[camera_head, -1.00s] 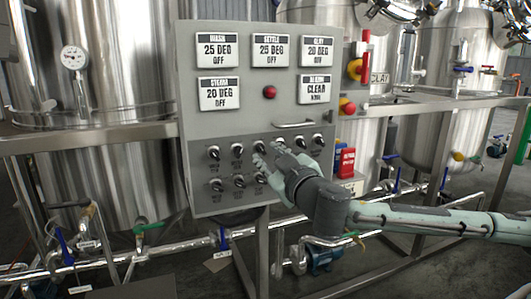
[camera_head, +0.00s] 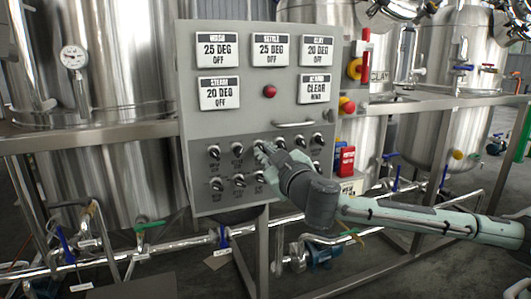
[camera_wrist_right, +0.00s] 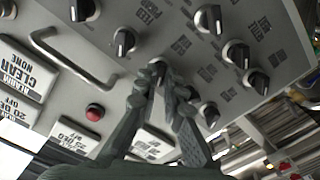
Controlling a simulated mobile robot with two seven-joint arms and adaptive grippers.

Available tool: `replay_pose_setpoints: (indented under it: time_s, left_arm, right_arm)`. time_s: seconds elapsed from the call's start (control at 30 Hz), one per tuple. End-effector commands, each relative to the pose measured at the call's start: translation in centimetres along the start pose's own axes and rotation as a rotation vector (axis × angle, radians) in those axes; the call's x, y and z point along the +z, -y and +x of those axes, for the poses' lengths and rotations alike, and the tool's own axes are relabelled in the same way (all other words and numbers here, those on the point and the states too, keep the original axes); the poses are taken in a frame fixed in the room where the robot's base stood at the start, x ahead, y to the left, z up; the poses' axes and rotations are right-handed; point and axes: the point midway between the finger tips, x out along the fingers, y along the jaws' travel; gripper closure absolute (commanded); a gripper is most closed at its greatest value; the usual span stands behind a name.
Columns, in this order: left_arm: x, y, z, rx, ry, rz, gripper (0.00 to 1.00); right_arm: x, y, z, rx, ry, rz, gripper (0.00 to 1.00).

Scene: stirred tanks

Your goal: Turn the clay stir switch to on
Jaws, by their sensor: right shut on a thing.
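The grey control panel (camera_head: 255,110) carries two rows of small black rotary switches, with labels too small to read in the head view. My right gripper (camera_head: 262,149) is at the upper row, around the third switch from the left, and hides most of it. In the right wrist view, my right gripper (camera_wrist_right: 163,75) has its fingers shut on a black switch (camera_wrist_right: 158,62). I cannot read that switch's label. My left gripper is not in view.
Other switches (camera_wrist_right: 236,54) sit close around the fingers. A metal handle (camera_head: 294,125) sticks out above the upper row, and a red button (camera_head: 270,91) is higher up. Steel tanks (camera_head: 105,100) stand behind, and pipes (camera_head: 190,242) run below.

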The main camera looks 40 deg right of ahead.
Motion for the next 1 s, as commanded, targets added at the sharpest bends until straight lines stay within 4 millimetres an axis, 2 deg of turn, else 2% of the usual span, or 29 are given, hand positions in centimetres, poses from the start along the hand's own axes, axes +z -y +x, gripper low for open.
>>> replay_pose_setpoints:
  time_s: [0.23, 0.37, 0.7, 0.83, 1.0]
  left_arm:
    - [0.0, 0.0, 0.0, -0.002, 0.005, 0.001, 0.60]
    - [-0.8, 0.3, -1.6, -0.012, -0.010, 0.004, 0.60]
    - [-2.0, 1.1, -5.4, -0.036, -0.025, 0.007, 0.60]
    - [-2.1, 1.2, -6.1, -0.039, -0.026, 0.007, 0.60]
    - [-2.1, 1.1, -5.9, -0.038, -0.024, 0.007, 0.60]
  right_arm:
    - [0.2, 0.1, 0.0, -0.001, 0.001, 0.037, 1.00]
    - [0.3, 0.2, 0.0, 0.000, 0.000, 0.098, 1.00]
    - [0.2, 0.1, 0.0, 0.000, 0.001, 0.385, 1.00]
    - [0.1, 0.1, 0.0, 0.000, 0.002, 0.510, 1.00]
    - [0.0, 0.0, 0.0, 0.001, 0.002, 0.668, 1.00]
